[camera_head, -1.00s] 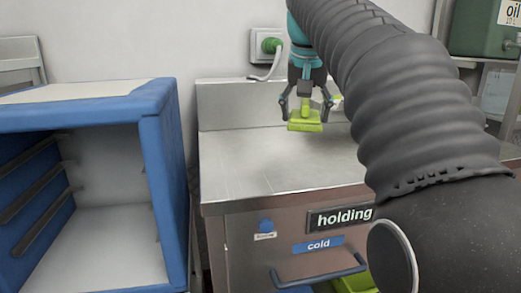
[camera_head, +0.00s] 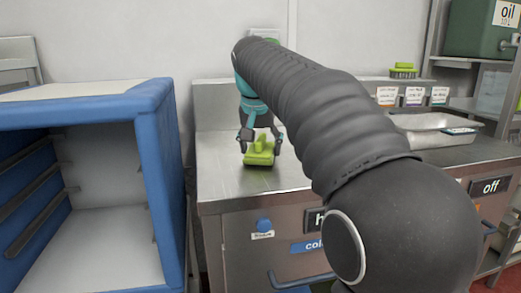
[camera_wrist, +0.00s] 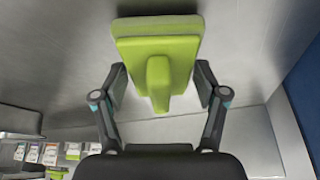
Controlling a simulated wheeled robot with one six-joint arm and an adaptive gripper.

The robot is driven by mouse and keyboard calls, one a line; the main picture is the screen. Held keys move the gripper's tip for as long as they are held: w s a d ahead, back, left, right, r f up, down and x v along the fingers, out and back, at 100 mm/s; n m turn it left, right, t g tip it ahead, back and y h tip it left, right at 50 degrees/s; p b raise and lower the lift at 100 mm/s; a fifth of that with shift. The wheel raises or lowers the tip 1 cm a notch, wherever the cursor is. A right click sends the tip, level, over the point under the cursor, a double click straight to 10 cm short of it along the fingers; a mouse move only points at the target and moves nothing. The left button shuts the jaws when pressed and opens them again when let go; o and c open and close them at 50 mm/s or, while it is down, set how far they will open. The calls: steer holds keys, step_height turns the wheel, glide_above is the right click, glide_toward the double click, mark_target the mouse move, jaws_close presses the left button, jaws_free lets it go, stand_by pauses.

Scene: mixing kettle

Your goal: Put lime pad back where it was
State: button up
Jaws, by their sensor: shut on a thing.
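The lime pad (camera_head: 259,155) is a flat lime-green block with a raised grip on top. My gripper (camera_head: 259,145) is shut on it, over the left part of the steel counter (camera_head: 222,178).
A blue open cabinet (camera_head: 160,150) stands left of the counter. At the back right are a green-topped brush (camera_head: 403,70), several small labelled cards (camera_head: 413,96) and a metal tray (camera_head: 432,128). A green oil container (camera_head: 484,28) stands on a shelf. My arm hides the counter's middle.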

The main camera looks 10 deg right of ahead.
steer(key=shift+f, duration=0.2)
steer(key=o, duration=0.6)
steer(key=shift+f, duration=0.1)
steer(key=o, duration=0.4)
steer(key=shift+s+r, duration=0.15)
steer(key=shift+r, duration=0.45)
steer(key=p+v, duration=0.1)
steer(key=v, duration=1)
steer(key=shift+s, duration=0.15)
